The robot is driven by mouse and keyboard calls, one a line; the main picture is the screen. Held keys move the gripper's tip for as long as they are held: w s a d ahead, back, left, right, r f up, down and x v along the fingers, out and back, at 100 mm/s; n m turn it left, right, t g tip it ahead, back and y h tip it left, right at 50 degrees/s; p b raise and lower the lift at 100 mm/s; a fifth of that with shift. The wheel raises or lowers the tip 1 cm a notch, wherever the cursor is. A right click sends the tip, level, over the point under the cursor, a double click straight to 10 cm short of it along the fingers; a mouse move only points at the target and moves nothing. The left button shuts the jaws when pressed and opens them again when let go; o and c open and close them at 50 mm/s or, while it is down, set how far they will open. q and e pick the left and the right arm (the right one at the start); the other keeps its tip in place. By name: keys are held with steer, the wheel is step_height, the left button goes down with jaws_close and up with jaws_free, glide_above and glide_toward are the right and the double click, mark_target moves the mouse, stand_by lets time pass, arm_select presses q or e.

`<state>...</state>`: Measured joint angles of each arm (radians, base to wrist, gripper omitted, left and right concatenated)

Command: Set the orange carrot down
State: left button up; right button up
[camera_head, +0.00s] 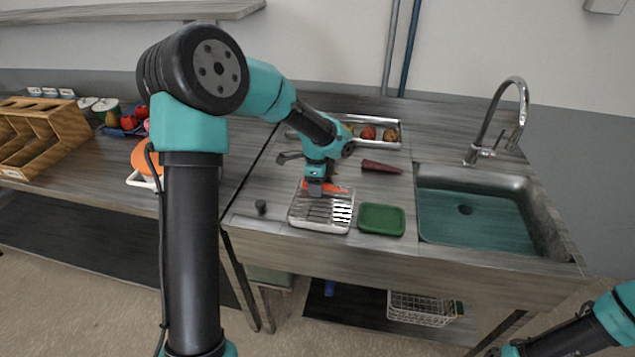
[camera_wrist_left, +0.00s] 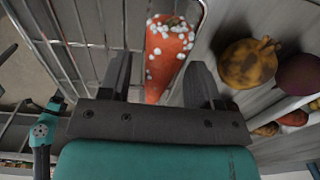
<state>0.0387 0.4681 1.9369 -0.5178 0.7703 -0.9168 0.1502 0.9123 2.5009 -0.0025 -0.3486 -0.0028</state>
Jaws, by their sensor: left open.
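The orange carrot (camera_head: 340,189), speckled with white spots, is at the far end of the wire rack (camera_head: 308,222) on the counter. In the left wrist view the carrot (camera_wrist_left: 168,48) lies just beyond and between the two spread fingers, beside the rack's wire edge. My left gripper (camera_head: 322,187) is open and low over the rack's far end. It hides part of the carrot in the head view. I cannot tell whether the fingers touch the carrot. My right arm enters at the lower right, with its gripper cut off by the frame.
A green tray (camera_head: 381,219) sits right of the rack, with a sink (camera_head: 474,222) beyond it. A dark red tapered vegetable (camera_head: 382,167) lies behind. A metal tray (camera_head: 353,118) with round produce (camera_head: 368,132) stands at the back. A wooden rack (camera_head: 42,133) is far left.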

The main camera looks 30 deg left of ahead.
arm_select(q)
steer(key=shift+r, duration=0.1)
step_height(320, 180, up, 12)
stand_by(0.7)
steer(key=shift+s, duration=0.1)
